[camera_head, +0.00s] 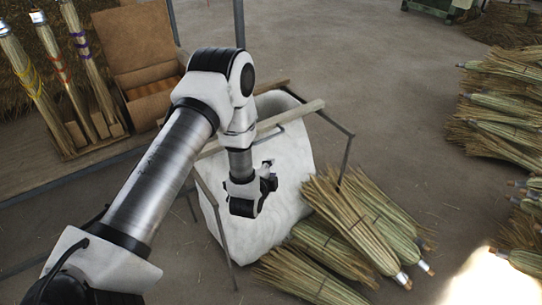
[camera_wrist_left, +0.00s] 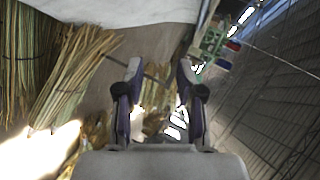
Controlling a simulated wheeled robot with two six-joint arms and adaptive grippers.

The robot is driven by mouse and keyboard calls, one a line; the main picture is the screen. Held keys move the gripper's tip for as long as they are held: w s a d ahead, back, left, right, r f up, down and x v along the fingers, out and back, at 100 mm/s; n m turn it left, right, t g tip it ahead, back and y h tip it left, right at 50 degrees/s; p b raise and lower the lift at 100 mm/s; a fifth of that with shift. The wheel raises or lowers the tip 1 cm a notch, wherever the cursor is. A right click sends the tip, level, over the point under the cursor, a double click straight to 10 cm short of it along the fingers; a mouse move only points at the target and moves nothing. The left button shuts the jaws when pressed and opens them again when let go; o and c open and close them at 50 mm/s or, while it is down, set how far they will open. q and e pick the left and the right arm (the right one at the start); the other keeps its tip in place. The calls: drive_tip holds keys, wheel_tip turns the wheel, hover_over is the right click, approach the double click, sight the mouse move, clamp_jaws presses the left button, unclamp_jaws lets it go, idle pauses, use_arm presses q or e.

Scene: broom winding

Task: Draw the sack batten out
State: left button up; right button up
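The white sack (camera_head: 285,165) hangs in a thin metal frame at the middle of the head view. A pale wooden batten (camera_head: 300,114) runs across the sack's top, partly hidden behind my left arm. A second wooden strip (camera_head: 272,87) shows behind it. My left gripper (camera_head: 269,175) is over the front of the sack, below the batten and apart from it. In the left wrist view its two fingers (camera_wrist_left: 157,88) are spread with nothing between them. The sack also shows at the top of that view (camera_wrist_left: 120,10). My right gripper is in neither view.
Several broom bundles (camera_head: 355,222) lie on the floor right of the sack. More bundles (camera_head: 505,105) are piled at the far right. A wooden bench (camera_head: 70,172) at left holds upright brooms (camera_head: 80,60) and an open box (camera_head: 135,45). Floor behind the sack is clear.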

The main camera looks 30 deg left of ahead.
sight(268, 138)
use_arm(q)
drive_tip(key=w+a+y+b, duration=0.1)
drive_tip(key=w+a+b, duration=0.1)
drive_tip(key=w+a, duration=0.1)
drive_tip(key=w+a+t+b, duration=0.1)
drive_tip(key=w+a, duration=0.2)
drive_tip(key=w, duration=0.2)
drive_tip(key=w+a+t+y+b, duration=0.1)
drive_tip(key=w+a+b, duration=0.1)
drive_tip(key=w+a, duration=0.1)
drive_tip(key=shift+w+y+b, duration=0.3)
drive_tip(key=shift+w, duration=0.3)
clamp_jaws()
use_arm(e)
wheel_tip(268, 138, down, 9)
